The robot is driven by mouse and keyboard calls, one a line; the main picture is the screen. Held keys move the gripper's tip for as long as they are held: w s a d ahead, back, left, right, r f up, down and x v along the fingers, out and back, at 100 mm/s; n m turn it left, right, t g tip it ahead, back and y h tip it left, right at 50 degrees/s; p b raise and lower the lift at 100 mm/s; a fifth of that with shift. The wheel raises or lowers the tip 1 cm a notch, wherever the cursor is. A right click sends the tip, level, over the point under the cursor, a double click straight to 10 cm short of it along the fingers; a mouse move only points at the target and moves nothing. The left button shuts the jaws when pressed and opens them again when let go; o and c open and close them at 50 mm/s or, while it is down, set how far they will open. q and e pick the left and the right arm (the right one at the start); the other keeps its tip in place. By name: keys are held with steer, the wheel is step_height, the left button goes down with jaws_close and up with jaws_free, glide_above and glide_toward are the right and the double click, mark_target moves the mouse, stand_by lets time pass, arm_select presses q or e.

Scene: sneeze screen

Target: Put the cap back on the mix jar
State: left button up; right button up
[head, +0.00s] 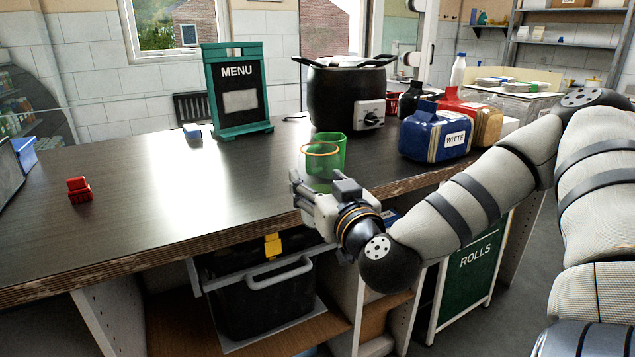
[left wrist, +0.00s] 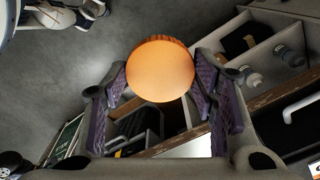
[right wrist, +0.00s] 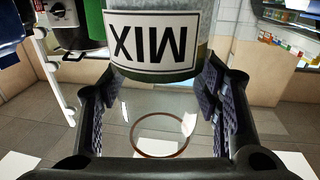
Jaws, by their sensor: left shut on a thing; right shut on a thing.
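The mix jar (right wrist: 153,45) fills the top of the right wrist view, its MIX label upside down. My right gripper (right wrist: 160,95) is shut on the jar, a dark pad on each side. My left gripper (left wrist: 162,90) is shut on a round orange cap (left wrist: 160,70). The cap's flat face is towards the camera. The left gripper and cap do not show in the head view.
A black pot (head: 335,97) stands behind the green cylinder. A blue WHITE bag (head: 432,135) is to its right. A menu board (head: 237,88) stands at the back left and a red block (head: 79,190) lies at the left. The counter's (head: 180,190) middle is mostly bare.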

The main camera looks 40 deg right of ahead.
arm_select(q)
steer(key=shift+w+f, duration=0.1)
steer(key=shift+f, duration=0.25)
arm_select(e)
steer(key=shift+a+f, duration=0.1)
steer(key=shift+a, duration=0.15)
arm_select(q)
step_height(320, 180, down, 17)
steer(key=w+d+n, duration=0.1)
steer(key=n, duration=0.9)
steer(key=shift+w+d+f, duration=0.15)
steer(key=shift+w+d, duration=0.2)
arm_select(e)
steer(key=s+a+f+n+y, duration=0.3)
steer(key=a+f+n+y, duration=0.2)
steer(key=a, duration=0.5)
steer(key=s+a+f+n+y, duration=0.3)
steer(key=a+f+n+y, duration=0.2)
steer(key=a+y, duration=0.5)
step_height(320, 180, down, 2)
steer(key=shift+s+f+g+y, duration=0.1)
steer(key=shift+s+g+y, duration=0.05)
steer(key=shift+g+y, duration=0.2)
steer(key=w+a+f+n+g+y, duration=0.1)
steer(key=a+n+g+y, duration=0.7)
steer(key=a, duration=0.4)
steer(key=shift+w+a+f+g, duration=0.4)
steer(key=shift+g, duration=0.35)
